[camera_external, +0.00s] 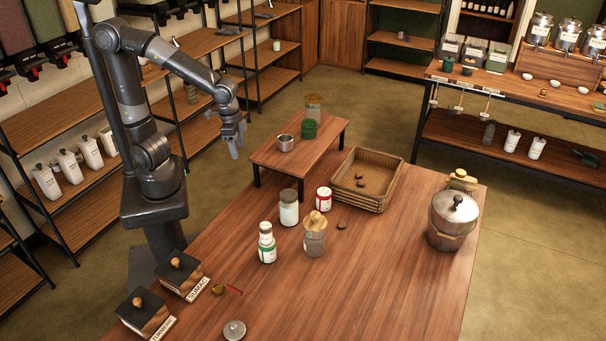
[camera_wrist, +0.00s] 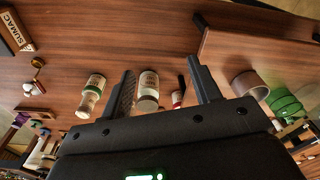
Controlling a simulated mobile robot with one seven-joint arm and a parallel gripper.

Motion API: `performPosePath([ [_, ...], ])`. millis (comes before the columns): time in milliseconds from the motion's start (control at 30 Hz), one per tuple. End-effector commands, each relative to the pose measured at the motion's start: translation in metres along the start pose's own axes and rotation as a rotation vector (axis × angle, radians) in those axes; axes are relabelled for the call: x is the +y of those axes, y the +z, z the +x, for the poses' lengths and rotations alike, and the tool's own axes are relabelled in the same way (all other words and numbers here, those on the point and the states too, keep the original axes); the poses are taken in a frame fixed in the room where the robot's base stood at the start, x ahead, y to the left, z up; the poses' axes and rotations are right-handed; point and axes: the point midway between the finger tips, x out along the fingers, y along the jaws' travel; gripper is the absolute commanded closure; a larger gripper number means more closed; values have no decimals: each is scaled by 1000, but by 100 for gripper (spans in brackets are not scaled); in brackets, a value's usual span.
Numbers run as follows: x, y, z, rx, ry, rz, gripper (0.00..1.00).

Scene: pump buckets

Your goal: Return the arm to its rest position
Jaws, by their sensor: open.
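My gripper (camera_external: 234,137) hangs in the air at the end of my raised, bent arm, left of the small raised wooden stand (camera_external: 264,155). In the wrist view my gripper (camera_wrist: 162,86) has its two dark fingers wide apart, with nothing held between them. A jar (camera_wrist: 148,88) shows beyond the fingers, on the table well below. My arm stands at the left side of the large wooden table (camera_external: 380,270) and touches none of the objects.
The stand holds a metal cup (camera_external: 285,143) and a green container (camera_external: 308,129). Several jars, a wicker basket (camera_external: 366,180), a metal bucket (camera_external: 453,218) and two labelled boxes (camera_external: 179,274) are on the table. Shelves (camera_external: 70,150) rise behind my arm.

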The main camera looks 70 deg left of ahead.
Motion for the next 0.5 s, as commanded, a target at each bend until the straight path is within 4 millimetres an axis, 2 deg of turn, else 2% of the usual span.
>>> performPosePath([
  [33,-13,12,-4,-12,3,-14,43],
  [100,-25,28,-7,-32,5,-20,43],
  [300,-53,70,-22,-35,12,-64,43],
  [500,-73,88,-52,151,-19,-216,43],
])
